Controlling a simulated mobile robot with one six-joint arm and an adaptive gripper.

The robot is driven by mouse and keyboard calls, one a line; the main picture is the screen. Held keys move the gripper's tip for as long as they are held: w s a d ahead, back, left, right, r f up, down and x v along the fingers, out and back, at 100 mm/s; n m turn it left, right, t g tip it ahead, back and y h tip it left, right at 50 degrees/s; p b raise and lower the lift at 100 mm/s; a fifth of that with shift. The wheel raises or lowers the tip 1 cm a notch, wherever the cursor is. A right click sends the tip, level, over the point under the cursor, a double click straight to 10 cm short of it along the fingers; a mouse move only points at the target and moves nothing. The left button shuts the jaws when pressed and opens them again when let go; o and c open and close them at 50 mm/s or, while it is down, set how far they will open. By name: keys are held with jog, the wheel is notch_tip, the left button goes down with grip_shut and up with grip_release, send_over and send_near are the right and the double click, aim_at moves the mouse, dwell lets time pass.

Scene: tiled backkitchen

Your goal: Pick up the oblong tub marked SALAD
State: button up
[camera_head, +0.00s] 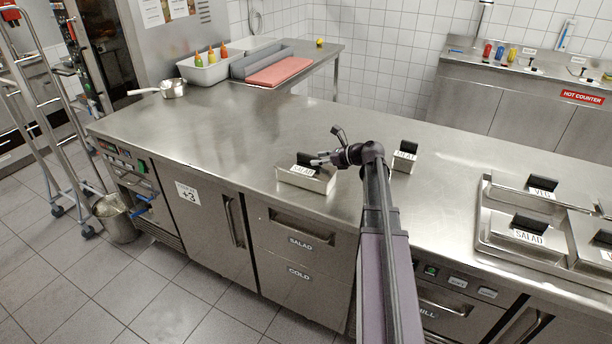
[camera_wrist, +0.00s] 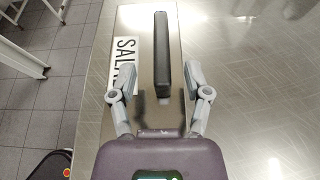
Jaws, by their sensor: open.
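The oblong tub marked SALAD (camera_head: 306,182) is a steel tub with a black handle on its lid. It stands near the front edge of the steel counter, left of my arm. In the wrist view the tub (camera_wrist: 138,24) lies lengthwise ahead, its SALAD label left of the black bar handle (camera_wrist: 161,50). My gripper (camera_head: 322,160) is at the right end of the handle in the head view. In the wrist view my gripper (camera_wrist: 155,70) is open and empty, with one finger on each side of the handle's near end.
A smaller labelled tub (camera_head: 405,157) stands right of my arm. Lidded pans (camera_head: 520,238), one also marked SALAD, sit in the counter at right. A saucepan (camera_head: 174,88), a bin of bottles (camera_head: 210,74) and a red board (camera_head: 282,72) are at the back left. The left counter is clear.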

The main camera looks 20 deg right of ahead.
aim_at(297, 160)
jog(key=shift+b+x, duration=0.55)
jog(key=shift+x, duration=1.55)
jog(key=shift+r, duration=0.2)
grip_shut()
